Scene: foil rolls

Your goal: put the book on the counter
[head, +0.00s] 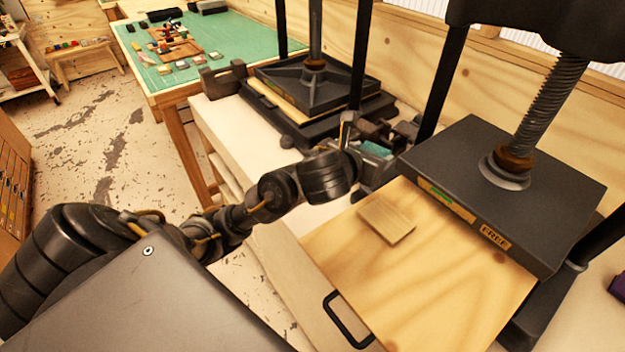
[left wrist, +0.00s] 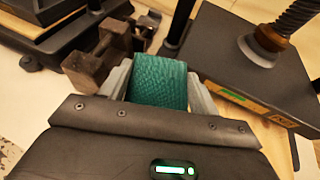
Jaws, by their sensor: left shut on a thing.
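The book (head: 376,149) is small and teal, with a textured cover that fills the gap between my fingers in the left wrist view (left wrist: 158,84). My left gripper (head: 384,143) is shut on it, between the two black presses in the head view. Whether the book touches anything below is hidden. The pale counter (head: 232,128) runs under the presses, with a bare strip left of the far press. My right gripper is not in view.
The near press (head: 520,190) has a label reading "FREE". A plywood board (head: 430,285) lies before it, bearing a thin wooden block (head: 386,219). The far press (head: 310,85) stands behind. A dark metal clamp-like piece (left wrist: 105,60) is beside the gripper. A green-topped table (head: 240,40) is beyond.

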